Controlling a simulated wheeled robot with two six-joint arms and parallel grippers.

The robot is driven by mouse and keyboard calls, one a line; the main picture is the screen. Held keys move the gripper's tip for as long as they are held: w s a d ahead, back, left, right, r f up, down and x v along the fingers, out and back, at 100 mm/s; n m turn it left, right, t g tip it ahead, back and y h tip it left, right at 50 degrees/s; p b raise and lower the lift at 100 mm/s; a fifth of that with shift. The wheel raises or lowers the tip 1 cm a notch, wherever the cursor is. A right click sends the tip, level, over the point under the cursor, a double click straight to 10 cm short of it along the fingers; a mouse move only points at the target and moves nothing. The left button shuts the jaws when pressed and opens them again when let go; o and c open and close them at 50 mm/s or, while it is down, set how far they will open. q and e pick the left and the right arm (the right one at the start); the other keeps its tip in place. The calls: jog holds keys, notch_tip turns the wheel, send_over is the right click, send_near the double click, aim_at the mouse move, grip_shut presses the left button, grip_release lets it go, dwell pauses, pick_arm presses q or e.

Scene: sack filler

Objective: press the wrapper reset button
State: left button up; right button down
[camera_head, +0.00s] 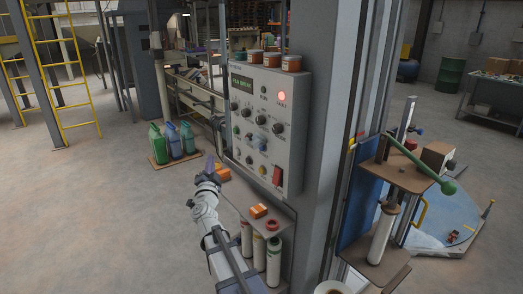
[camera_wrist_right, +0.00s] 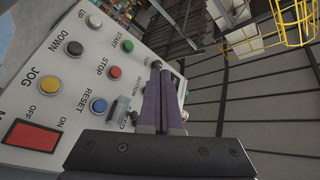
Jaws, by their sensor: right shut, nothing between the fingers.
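The wrapper control box (camera_head: 266,125) is a grey panel on a column, with a green-lit display, knobs and coloured buttons. The blue button labelled RESET (camera_wrist_right: 98,105) is clear in the right wrist view, beside the red STOP button (camera_wrist_right: 115,72) and below the green START button (camera_wrist_right: 127,46). In the head view the blue button (camera_head: 262,146) is small. My right gripper (camera_head: 211,161) is left of the box's lower part, apart from it. Its purple fingers (camera_wrist_right: 160,70) are shut and empty, to the right of the buttons in the wrist view. My left gripper is not seen.
A red lamp (camera_head: 281,97) glows on the box. A red ON/OFF switch (camera_wrist_right: 32,135) is near RESET. Floor at left is clear around coloured jugs (camera_head: 173,141).

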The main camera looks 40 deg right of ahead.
aim_at(262, 147)
jog(key=s+d+m+g+h, duration=0.3)
jog(key=d, duration=0.4)
jog(key=shift+m, duration=0.4)
jog(key=shift+f, duration=0.1)
jog(key=d, duration=0.8)
jog(key=shift+s+d, duration=0.3)
jog(key=shift+s, duration=0.15)
jog(key=shift+d, duration=0.15)
dwell(1.2)
jog(key=shift+s+d, duration=0.1)
jog(key=shift+d, duration=0.2)
jog(key=shift+d, duration=0.5)
dwell(0.7)
jog(key=shift+a, duration=0.95)
